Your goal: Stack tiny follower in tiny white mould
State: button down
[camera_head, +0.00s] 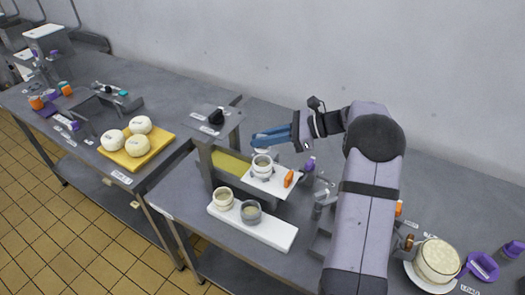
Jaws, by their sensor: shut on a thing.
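My gripper (256,141), with blue fingers, is shut on a small pale piece (264,150), which looks like the tiny follower; the fingers partly hide it. The tiny white mould (262,168) stands upright on a small white board (284,173), just below the held piece. I cannot tell whether the piece is touching the mould's rim or is slightly above it.
A cream mould (223,198) and a grey mould (251,212) stand on a long white board (278,237) in front. An orange item (289,178) lies beside the white mould. A dark knob (216,116) tops a raised stand at left. A large cheese (437,261) is at right.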

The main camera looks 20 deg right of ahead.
aim_at(262, 152)
jog(key=shift+f+p, duration=0.7)
jog(key=shift+f, duration=1.85)
jog(key=shift+f+b, duration=0.3)
jog(key=shift+f, duration=0.3)
jog(key=c, duration=1.8)
grip_release()
jog(key=shift+o, duration=0.2)
jog(key=shift+r, duration=0.1)
jog(key=shift+r, duration=0.25)
jog(key=b+v, duration=0.4)
jog(key=v, duration=0.8)
jog(key=shift+r, duration=0.25)
